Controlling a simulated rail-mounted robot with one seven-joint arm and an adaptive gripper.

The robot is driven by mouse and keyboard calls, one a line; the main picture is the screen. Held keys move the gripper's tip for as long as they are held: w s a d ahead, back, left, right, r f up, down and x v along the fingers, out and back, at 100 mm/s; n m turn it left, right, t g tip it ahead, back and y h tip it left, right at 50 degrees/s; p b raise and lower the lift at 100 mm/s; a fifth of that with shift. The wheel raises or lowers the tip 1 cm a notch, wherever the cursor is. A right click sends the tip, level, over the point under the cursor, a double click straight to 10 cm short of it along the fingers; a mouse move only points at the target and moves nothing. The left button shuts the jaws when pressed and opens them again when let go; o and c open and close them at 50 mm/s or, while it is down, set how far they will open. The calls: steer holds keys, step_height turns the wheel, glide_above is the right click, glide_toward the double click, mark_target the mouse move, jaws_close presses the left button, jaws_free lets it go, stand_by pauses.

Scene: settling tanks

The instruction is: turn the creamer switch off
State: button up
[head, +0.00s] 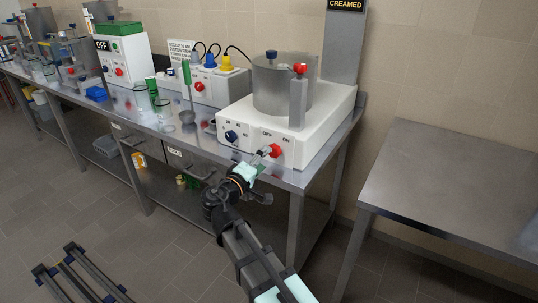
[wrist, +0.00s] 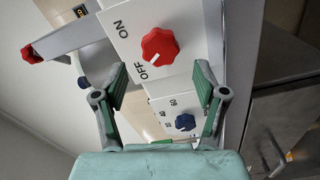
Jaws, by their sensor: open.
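The creamer (head: 253,121) is a white box with a steel cylinder on top, on the steel bench. Its switch is a red knob (head: 275,150) on the front panel, between OFF and ON labels. In the wrist view the red knob (wrist: 160,46) shows whole, with a small white mark on its lower part, towards the OFF label. My gripper (wrist: 161,76) is open, its green-padded fingers apart and empty. The knob lies beyond the fingertips, between their lines. In the head view my gripper (head: 258,160) is just in front of the panel and close to the knob; contact cannot be told.
A blue knob (head: 231,136) with numbers is left of the red one; it also shows in the wrist view (wrist: 185,122). A red-topped lever (head: 299,90) rises at the creamer's front. Left along the bench stand glassware and other machines. A bare steel table (head: 455,185) is at right.

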steer(key=v, duration=0.7)
steer(key=shift+w, duration=0.1)
steer(key=s+d+f+m+g+y+p, duration=0.1)
steer(key=s+d+f+g, duration=0.3)
steer(key=f, duration=0.8)
steer(key=s+d+f+g+y+p, duration=0.1)
steer(key=s+d+f+g, duration=0.25)
steer(key=f, duration=0.75)
steer(key=s+d+f+m+g+y+p, duration=0.1)
steer(key=s+d+f+g+y+p, duration=0.25)
steer(key=f, duration=0.85)
steer(key=s+d+f+m+g+y+p, duration=0.1)
steer(key=s+d+f+g, duration=0.3)
steer(key=s, duration=0.6)
steer(key=s+d+f+m+g+y+p, duration=0.1)
steer(key=s+d+f+m+g+p, duration=0.1)
steer(key=s, duration=0.8)
steer(key=s+d+f+m+g+y+p, duration=0.1)
steer(key=s+d+f+m+g, duration=0.3)
steer(key=s+d+f, duration=0.4)
steer(key=s+d+g+p, duration=0.1)
steer(key=s+d, duration=0.1)
steer(key=s, duration=0.1)
steer(key=shift+f+g, duration=0.2)
steer(key=shift+g, duration=0.1)
steer(key=shift+d, duration=0.1)
